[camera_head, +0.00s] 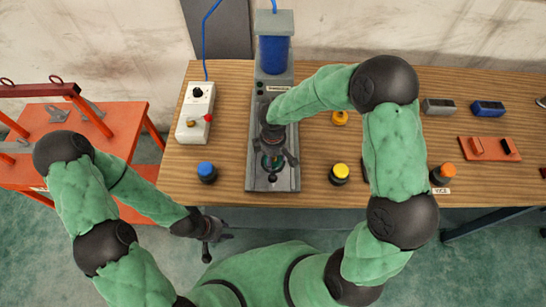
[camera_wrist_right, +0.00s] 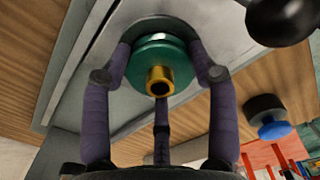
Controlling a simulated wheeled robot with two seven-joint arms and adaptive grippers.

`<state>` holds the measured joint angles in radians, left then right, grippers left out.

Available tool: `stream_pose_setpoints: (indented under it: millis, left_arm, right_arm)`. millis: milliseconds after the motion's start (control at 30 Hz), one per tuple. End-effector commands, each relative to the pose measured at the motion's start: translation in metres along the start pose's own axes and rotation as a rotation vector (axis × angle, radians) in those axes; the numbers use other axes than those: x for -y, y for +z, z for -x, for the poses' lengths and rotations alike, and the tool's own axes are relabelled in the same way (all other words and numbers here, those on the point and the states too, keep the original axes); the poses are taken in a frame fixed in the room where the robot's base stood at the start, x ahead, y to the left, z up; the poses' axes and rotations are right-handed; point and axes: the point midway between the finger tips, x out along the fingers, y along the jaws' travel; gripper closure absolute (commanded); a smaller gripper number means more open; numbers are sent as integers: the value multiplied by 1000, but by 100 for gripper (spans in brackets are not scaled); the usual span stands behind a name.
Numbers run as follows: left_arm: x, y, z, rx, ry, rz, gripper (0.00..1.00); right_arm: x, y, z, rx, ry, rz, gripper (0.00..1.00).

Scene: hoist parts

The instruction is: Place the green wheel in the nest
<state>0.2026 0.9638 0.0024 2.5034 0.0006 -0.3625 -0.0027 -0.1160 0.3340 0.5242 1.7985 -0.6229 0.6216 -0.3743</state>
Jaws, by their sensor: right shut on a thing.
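The green wheel (camera_wrist_right: 155,57), with a brass hub, is between the fingers of my right gripper (camera_wrist_right: 160,75) in the right wrist view. The right gripper is shut on it. In the head view the right gripper (camera_head: 273,160) is over the front of the grey press base (camera_head: 257,178), and a bit of the wheel shows between its fingers. A round grey rim, apparently the nest, shows behind the wheel in the wrist view; the wheel covers most of it. I cannot tell whether they touch. My left gripper (camera_head: 213,235) is open and empty, off the table's front edge.
A blue cylinder (camera_head: 273,54) stands at the press's back. A white control box (camera_head: 195,112) is left of it. A blue-topped knob (camera_head: 207,172) and a yellow-topped knob (camera_head: 339,173) flank the base. An orange cart (camera_head: 125,122) stands left of the table.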

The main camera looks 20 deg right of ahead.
Motion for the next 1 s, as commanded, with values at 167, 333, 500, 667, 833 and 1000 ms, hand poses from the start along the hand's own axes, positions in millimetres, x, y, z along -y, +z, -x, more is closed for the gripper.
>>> stream_pose_setpoints:
  millis: [167, 333, 500, 667, 833, 1000]
  left_arm:
    - [2, 0, -4, 0, 0, 0, 60]
    - [3, 0, -8, 0, 0, 0, 60]
    - [3, 0, -9, 0, 0, 0, 60]
    - [3, 0, -9, 0, 0, 0, 60]
    - [3, 0, -9, 0, 0, 0, 60]
    - [3, 0, -9, 0, 0, 0, 60]
  right_arm:
    - [0, 0, -5, -1, 1, 0, 100]
    - [1, 0, -11, 1, -2, 0, 100]
    - [4, 2, -16, 5, -8, 1, 100]
    - [6, 3, -18, 8, -13, 2, 17]
    - [5, 2, -16, 8, -11, 2, 17]
    - [4, 2, -15, 7, -9, 2, 17]
